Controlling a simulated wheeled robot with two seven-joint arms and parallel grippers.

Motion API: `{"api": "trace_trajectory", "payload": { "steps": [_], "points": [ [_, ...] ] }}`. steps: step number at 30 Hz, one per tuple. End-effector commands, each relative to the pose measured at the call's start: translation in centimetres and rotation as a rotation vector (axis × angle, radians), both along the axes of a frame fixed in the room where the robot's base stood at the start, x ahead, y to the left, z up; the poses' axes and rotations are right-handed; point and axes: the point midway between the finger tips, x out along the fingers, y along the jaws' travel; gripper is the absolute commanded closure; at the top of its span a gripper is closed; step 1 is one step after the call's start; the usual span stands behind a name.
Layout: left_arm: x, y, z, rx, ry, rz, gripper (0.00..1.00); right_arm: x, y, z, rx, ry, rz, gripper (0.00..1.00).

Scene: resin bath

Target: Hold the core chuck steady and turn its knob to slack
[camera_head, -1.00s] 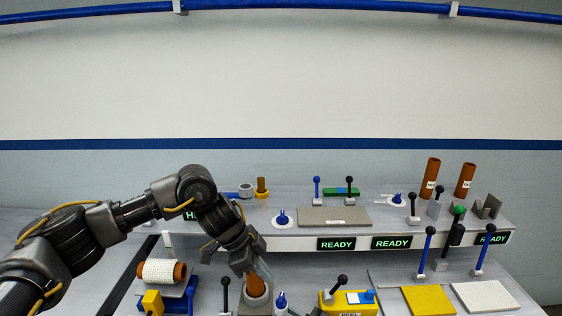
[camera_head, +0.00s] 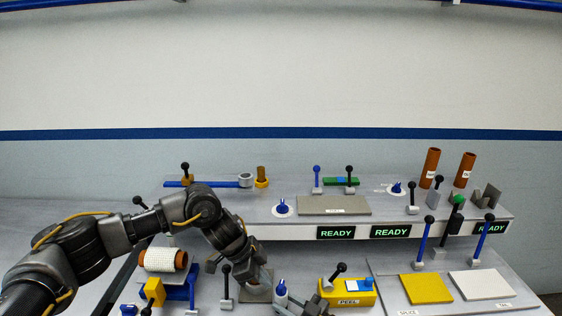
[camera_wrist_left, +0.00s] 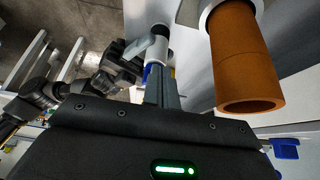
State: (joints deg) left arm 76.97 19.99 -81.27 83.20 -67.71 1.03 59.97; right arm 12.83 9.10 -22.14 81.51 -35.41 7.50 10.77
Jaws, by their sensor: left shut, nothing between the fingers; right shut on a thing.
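A brown tube (camera_wrist_left: 243,60) stands in a grey ring (camera_wrist_left: 213,12) in the left wrist view. It is hidden behind my left arm in the head view; I take this ring to be the core chuck. A blue knob (camera_head: 281,287) stands just right of it. My left gripper (camera_head: 259,284) is shut and empty above the chuck; its fingers (camera_wrist_left: 162,92) show together beside the tube. My right gripper (camera_head: 290,299) is low at the front, shut at the blue knob; its exact contact is hard to see.
A black-balled lever (camera_head: 226,270) stands left of the left gripper. A white roll (camera_head: 158,260) on a blue stand is further left. A yellow peel box (camera_head: 350,298) is close on the right. The shelf with READY signs (camera_head: 336,232) runs behind.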

Motion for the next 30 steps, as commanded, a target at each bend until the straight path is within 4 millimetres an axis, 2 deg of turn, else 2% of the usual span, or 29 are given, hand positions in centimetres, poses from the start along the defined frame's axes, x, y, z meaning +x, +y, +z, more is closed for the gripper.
{"api": "trace_trajectory", "payload": {
  "steps": [30],
  "points": [
    [-0.13, -0.82, 0.01, 0.001, 0.0, -0.001, 1.0, -0.01, -0.01, -0.03, -0.001, 0.001, 0.0, 0.99]
  ]
}}
